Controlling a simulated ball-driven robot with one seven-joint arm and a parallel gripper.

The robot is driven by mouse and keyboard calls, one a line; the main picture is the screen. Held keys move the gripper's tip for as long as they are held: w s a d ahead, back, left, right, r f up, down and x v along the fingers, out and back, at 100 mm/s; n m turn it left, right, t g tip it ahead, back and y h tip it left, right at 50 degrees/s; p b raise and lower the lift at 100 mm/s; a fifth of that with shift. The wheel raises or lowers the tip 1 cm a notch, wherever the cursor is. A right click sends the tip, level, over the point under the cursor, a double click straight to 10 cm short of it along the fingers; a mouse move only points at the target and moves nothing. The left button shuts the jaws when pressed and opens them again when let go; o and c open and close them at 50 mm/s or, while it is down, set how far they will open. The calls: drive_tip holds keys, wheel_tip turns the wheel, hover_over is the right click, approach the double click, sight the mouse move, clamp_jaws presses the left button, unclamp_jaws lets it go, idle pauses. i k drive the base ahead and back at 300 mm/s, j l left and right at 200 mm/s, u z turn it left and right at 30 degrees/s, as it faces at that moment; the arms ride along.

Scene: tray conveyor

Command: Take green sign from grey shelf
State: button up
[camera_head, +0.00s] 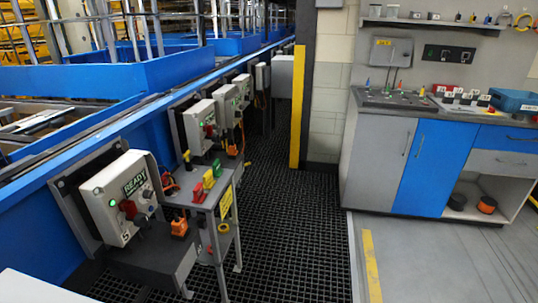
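A small green sign (217,168) stands on the top of the grey shelf (184,193), a narrow stand in front of the conveyor at left of centre. It is at the far end of a short row. A yellow sign (208,179) stands just nearer, and a red sign (198,193) nearer still. The signs look small from here, so their details cannot be read. My gripper is not in view.
Control boxes (120,197) line the blue conveyor (120,78) behind the shelf. A lower dark grey box (160,255) stands left of the shelf. The dark grating floor (290,220) to its right is clear. A workbench (385,150) stands at the right.

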sight(217, 170)
drive_tip(key=i+l+z, duration=0.1)
drive_tip(key=i, duration=0.75)
drive_tip(key=i+l+z, duration=0.15)
drive_tip(key=i, duration=0.65)
drive_tip(key=i+u, duration=0.4)
drive_tip(key=i+l+u, duration=0.15)
drive_tip(key=u, duration=0.2)
drive_tip(key=i+l+u, duration=0.25)
drive_tip(key=u, duration=0.15)
drive_tip(key=i+l+u, duration=0.2)
drive_tip(key=u, duration=0.15)
